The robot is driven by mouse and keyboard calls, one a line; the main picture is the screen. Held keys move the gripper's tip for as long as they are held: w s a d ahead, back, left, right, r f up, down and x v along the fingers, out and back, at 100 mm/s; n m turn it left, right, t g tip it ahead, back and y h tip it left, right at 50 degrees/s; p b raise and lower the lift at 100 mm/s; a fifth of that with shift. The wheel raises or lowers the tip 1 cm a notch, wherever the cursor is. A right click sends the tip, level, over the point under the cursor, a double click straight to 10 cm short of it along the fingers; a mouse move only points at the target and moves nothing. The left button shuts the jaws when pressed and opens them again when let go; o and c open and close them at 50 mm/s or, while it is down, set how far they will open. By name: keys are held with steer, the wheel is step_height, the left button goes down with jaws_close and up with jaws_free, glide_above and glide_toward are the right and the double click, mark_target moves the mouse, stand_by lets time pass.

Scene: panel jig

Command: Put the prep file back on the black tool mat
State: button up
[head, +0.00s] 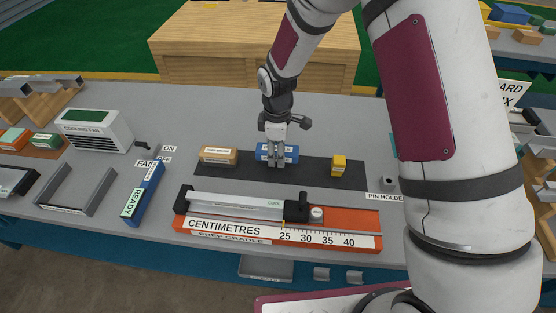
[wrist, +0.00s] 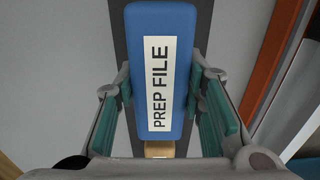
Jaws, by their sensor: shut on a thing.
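The prep file (head: 291,153) is a blue block with a white label reading PREP FILE. My gripper (head: 277,160) is shut on it, and in the wrist view the file (wrist: 160,25) lies between the teal finger pads of my gripper (wrist: 163,112). The black tool mat (head: 310,174) is a dark strip on the grey bench. The file is over the back middle part of the mat, roughly level along it. I cannot tell whether it touches the mat or hangs slightly above. My fingers hide part of the file's front in the head view.
A tan block (head: 218,155) is at the mat's left end and a yellow block (head: 339,166) towards its right. An orange cradle (head: 350,221) with a scale and a grey bar stands in front. A blue READY block (head: 142,195) and a cooling fan (head: 95,129) are left.

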steer(key=shift+f, duration=1.85)
steer(key=shift+f, duration=0.1)
steer(key=o, duration=1.2)
step_height(320, 180, up, 12)
steer(key=shift+r, duration=0.15)
